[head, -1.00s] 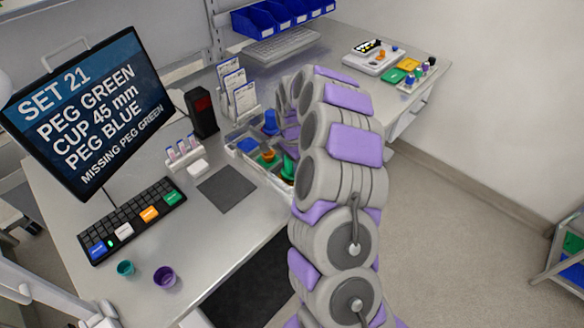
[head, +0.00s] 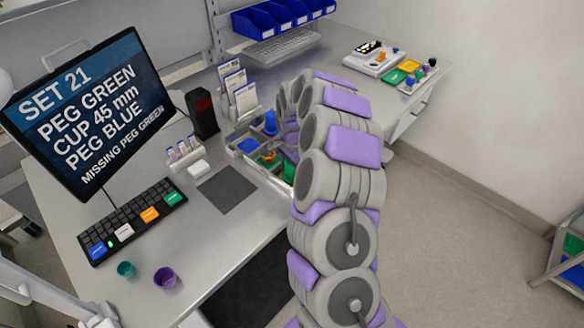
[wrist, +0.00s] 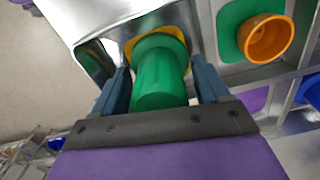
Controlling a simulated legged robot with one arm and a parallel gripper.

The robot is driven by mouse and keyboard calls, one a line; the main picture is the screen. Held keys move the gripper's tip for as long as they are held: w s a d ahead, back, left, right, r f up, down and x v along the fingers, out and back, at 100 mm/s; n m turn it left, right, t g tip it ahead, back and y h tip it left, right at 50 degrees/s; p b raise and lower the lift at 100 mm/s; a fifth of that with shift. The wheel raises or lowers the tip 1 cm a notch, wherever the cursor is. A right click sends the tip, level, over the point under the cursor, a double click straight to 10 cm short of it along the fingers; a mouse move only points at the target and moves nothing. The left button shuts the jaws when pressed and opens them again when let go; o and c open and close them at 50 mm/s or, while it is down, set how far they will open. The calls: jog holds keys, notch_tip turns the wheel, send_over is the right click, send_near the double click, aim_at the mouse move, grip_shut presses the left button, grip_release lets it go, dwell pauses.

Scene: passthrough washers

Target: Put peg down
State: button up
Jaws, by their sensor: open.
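A green peg (wrist: 158,82) stands between the two fingers of my gripper (wrist: 162,74) in the wrist view. The fingers are open, one on each side of the peg, and I cannot tell whether either touches it. The peg's far end is at a yellow-orange piece (wrist: 181,35) in a metal tray compartment; the exact contact is hidden. In the head view, the divided tray (head: 277,186) is on the bench, and my arm hides the gripper and part of the tray.
An orange cup (wrist: 266,38) on a green square sits in the neighbouring compartment. A blue piece (head: 270,123) stands at the tray's back. A dark mat (head: 228,188), white box (head: 199,167) and keyboard (head: 133,220) lie left. The monitor (head: 85,110) reads "MISSING PEG GREEN".

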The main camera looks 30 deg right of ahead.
notch_tip(320, 180, up, 11)
jog(key=shift+r+p, duration=0.2)
jog(key=shift+p, duration=0.9)
jog(key=shift+r, duration=0.4)
jog(key=shift+s+a+r, duration=0.15)
jog(key=shift+a, duration=0.05)
jog(key=s+a+r+n, duration=0.4)
jog(key=s+a+r, duration=0.15)
jog(key=s, duration=0.25)
jog(key=s+a+r+n, duration=0.4)
jog(key=s+a+n, duration=0.1)
jog(key=s+a, duration=0.2)
jog(key=s+a+n+g, duration=0.1)
jog(key=s+a+n, duration=0.1)
jog(key=s, duration=1)
jog(key=s+a+n, duration=0.1)
jog(key=s+n, duration=0.4)
jog(key=s, duration=0.7)
jog(key=shift+s+a+f+g, duration=0.35)
jog(key=shift+a+g, duration=0.05)
